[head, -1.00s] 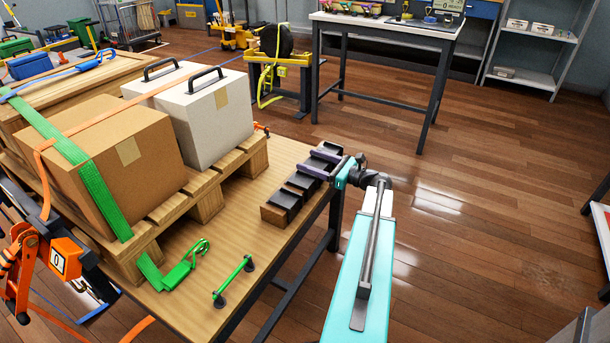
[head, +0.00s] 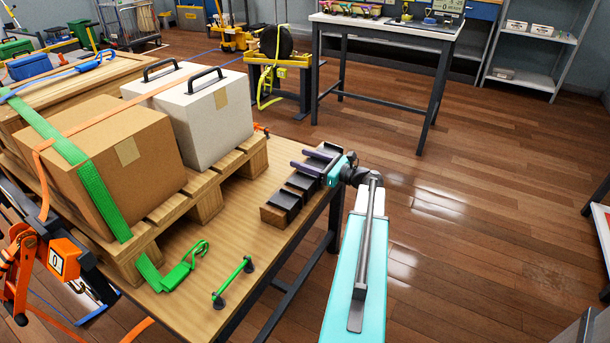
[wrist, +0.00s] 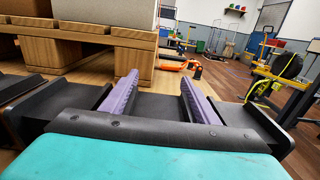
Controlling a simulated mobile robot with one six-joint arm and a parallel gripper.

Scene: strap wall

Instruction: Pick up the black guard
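Several black guards stand in a row on a low wooden rack (head: 272,217) at the table's right edge. My gripper (head: 301,164) is over the far part of this row, its two purple fingers apart and pointing left across it. One black guard (wrist: 158,107) shows between the fingers in the wrist view, with more black pieces to the left (wrist: 62,97) and right (wrist: 240,117). My gripper (wrist: 160,88) is open; I see no clear contact on the guard. My gripper's teal body hides the near ends of the guards.
A pallet (head: 208,196) with a cardboard box (head: 105,165) and a white case (head: 208,125) stands left of the row. A green strap hook (head: 183,268) and a green-barred handle (head: 233,280) lie nearer on the table. Open floor lies to the right.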

